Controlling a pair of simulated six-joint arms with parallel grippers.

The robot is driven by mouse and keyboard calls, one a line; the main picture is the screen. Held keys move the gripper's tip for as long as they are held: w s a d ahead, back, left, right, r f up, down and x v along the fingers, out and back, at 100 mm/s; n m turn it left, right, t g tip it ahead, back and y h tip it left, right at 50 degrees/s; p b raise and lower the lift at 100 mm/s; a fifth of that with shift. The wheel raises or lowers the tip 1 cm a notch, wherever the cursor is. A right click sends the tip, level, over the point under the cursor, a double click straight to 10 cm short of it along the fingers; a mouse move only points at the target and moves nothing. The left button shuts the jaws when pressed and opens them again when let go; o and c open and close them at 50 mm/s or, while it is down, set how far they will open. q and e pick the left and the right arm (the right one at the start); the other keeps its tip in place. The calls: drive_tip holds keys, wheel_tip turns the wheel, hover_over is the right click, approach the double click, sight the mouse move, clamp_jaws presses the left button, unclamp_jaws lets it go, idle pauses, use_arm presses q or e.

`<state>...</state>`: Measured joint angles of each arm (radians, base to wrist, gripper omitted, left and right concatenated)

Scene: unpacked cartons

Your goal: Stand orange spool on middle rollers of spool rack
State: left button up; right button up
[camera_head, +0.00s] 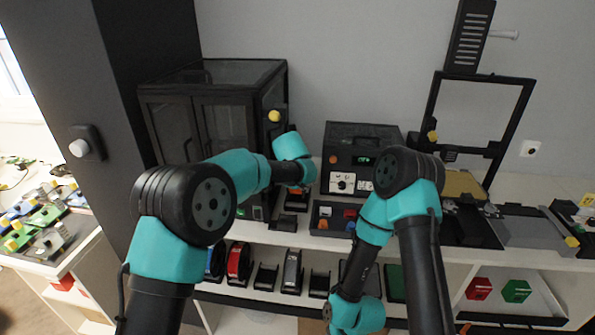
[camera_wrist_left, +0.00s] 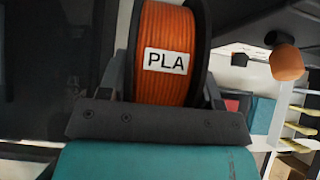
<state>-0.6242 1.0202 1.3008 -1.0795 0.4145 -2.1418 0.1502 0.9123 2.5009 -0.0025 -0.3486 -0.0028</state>
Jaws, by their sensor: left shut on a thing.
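The orange spool (camera_wrist_left: 172,28) fills the upper middle of the left wrist view. It has black flanges and a white PLA label, and its top is cut off by the frame. My left gripper (camera_wrist_left: 165,90) is shut on it, with a finger at each side. In the head view my left gripper (camera_head: 297,195) is in front of the dark cabinet, above the lower shelf; the spool is hard to make out there. The spool rack (camera_head: 265,277) is on the lower shelf, with a blue spool, a red spool (camera_head: 239,263) and a grey spool among empty roller stands. My right gripper is out of sight.
The dark glass-door cabinet (camera_head: 215,110) stands behind my left gripper. A black control box (camera_head: 350,150) and a small parts tray (camera_head: 333,213) are on the counter to its right. My right arm crosses in front of the right part of the lower shelf.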

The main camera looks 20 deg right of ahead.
use_arm(q)
drive_tip(key=shift+f, duration=1.05)
drive_tip(key=o, duration=1.2)
drive_tip(key=shift+o, duration=0.2)
drive_tip(key=shift+f, duration=0.1)
drive_tip(key=shift+s+a+r, duration=0.15)
drive_tip(key=shift+s+r, duration=0.15)
drive_tip(key=shift+r, duration=0.1)
drive_tip(key=v, duration=0.6)
drive_tip(key=shift+s+d, duration=0.25)
drive_tip(key=shift+s, duration=0.2)
